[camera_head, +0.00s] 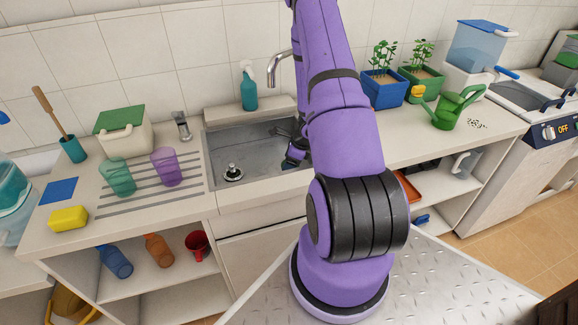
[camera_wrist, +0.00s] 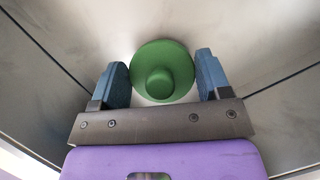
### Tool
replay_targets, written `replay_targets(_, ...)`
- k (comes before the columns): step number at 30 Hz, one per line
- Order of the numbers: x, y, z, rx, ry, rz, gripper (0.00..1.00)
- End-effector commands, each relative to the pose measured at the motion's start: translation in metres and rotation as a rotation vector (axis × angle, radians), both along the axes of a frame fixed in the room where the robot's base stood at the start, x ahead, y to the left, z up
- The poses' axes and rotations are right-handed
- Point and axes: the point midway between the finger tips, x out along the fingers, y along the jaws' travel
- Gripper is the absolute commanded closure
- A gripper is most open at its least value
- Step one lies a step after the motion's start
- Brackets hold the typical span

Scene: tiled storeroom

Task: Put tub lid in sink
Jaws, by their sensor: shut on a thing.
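The round green tub lid (camera_wrist: 178,58) with a knob in its middle shows in the wrist view. My gripper (camera_wrist: 160,62) is shut on it, with one blue finger at each side of its rim. Behind the lid is the grey metal of the sink. In the head view, the sink (camera_head: 222,146) is a steel basin set in the counter. My gripper (camera_head: 295,152) is at the right part of the basin, mostly hidden behind my arm. The lid is hidden there. I cannot tell whether the lid touches the basin floor.
A faucet (camera_head: 279,69) and a spray bottle (camera_head: 249,88) stand behind the basin. A drain plug (camera_head: 233,172) is in its left part. Left are cups (camera_head: 166,168), a white box with a green top (camera_head: 123,135) and a sponge (camera_head: 69,218). Right are potted plants (camera_head: 383,90) and a watering can (camera_head: 447,110).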

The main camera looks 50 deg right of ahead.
Motion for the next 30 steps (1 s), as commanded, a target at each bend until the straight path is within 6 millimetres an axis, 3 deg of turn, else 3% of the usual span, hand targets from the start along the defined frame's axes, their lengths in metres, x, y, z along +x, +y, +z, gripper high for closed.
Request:
replay_targets(5, 0.0, 0.0, -0.019, 0.001, 0.0, 0.0, 0.52)
replay_targets(17, 0.0, 0.0, -0.023, 0.0, -0.001, 0.001, 0.52)
replay_targets(18, 0.0, 0.0, -0.023, 0.0, -0.001, 0.001, 0.23)
replay_targets(21, 0.0, 0.0, -0.022, 0.0, -0.001, 0.001, 0.04)
replay_targets(30, 0.0, 0.0, -0.021, 0.0, -0.001, 0.001, 0.04)
